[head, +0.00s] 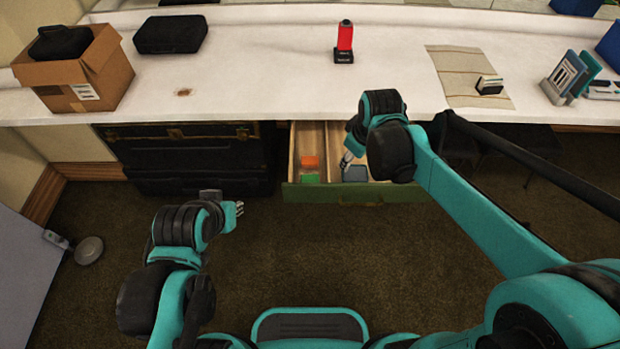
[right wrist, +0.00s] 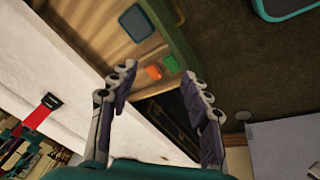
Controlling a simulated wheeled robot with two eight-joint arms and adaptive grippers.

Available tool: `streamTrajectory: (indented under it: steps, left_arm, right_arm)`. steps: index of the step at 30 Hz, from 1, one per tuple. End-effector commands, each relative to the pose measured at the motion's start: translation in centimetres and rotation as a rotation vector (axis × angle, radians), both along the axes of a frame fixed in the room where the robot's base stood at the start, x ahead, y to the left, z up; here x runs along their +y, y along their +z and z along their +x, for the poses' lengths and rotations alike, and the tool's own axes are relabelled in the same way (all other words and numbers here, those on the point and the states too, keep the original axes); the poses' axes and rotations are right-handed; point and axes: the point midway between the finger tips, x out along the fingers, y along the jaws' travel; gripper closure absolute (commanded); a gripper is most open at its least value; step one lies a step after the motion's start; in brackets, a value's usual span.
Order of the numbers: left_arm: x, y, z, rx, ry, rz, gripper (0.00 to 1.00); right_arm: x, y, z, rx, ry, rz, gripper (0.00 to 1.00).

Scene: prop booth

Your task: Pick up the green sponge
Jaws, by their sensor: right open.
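The green sponge (head: 310,178) lies in the open drawer (head: 375,195), near the front in its left compartment. It also shows in the right wrist view (right wrist: 172,64), next to an orange block (right wrist: 153,71). My right gripper (head: 345,161) is over the drawer, to the right of the sponge and apart from it. In the right wrist view its two fingers (right wrist: 158,84) are spread with nothing between them. My left gripper (head: 238,209) is in front of the dark trunk, left of the drawer; its finger opening is too small to judge.
A blue-grey item (head: 355,173) lies in the drawer's right compartment. The white counter (head: 260,80) overhangs the drawer's back. A black trunk (head: 190,165) stands left of the drawer. A red object on a black base (head: 344,40) stands on the counter. The floor in front is clear.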

Motion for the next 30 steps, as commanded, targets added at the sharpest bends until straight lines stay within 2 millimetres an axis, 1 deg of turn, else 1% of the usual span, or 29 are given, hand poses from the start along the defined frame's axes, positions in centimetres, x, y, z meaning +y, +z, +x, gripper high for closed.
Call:
streamTrajectory:
  steps: [1,5,6,8,9,11,12,15,18,23,30]
  left_arm:
    - [0.0,0.6,0.0,0.000,0.000,0.000,0.81]
    - [0.0,1.3,0.0,0.000,0.000,0.000,0.81]
    - [0.0,1.6,0.0,0.000,0.000,0.000,0.81]
    - [0.0,1.9,0.0,0.000,0.000,0.000,0.81]
    - [0.0,2.2,0.0,0.000,0.000,0.000,0.81]
    - [0.0,2.5,0.0,0.000,0.000,0.000,0.81]
    - [0.0,2.7,0.0,0.000,0.000,0.000,0.81]
    - [0.0,3.1,0.0,0.000,0.000,0.000,0.81]
    - [0.0,3.3,0.0,0.000,0.000,0.000,0.81]
    - [0.0,3.3,0.0,0.000,0.000,0.000,0.81]
    - [0.0,2.3,0.0,0.000,0.000,0.000,0.81]
  right_arm:
    - [1.1,-0.6,1.9,0.024,0.068,-0.021,0.52]
    - [3.4,-3.3,5.4,0.090,0.252,-0.074,0.52]
    - [4.2,-4.4,6.4,0.110,0.309,-0.088,0.52]
    - [5.4,-6.2,7.8,0.139,0.396,-0.107,0.52]
    - [6.1,-7.5,8.6,0.159,0.454,-0.120,0.52]
    - [7.3,-9.5,9.6,0.187,0.538,-0.136,0.52]
    - [8.0,-10.9,10.2,0.205,0.591,-0.145,0.52]
    - [9.4,-14.0,11.1,0.243,0.706,-0.163,0.52]
    - [10.3,-16.3,11.5,0.269,0.786,-0.174,0.52]
    - [10.9,-18.2,11.6,0.286,0.840,-0.179,0.52]
    - [11.0,-20.9,11.6,0.287,0.845,-0.180,0.52]
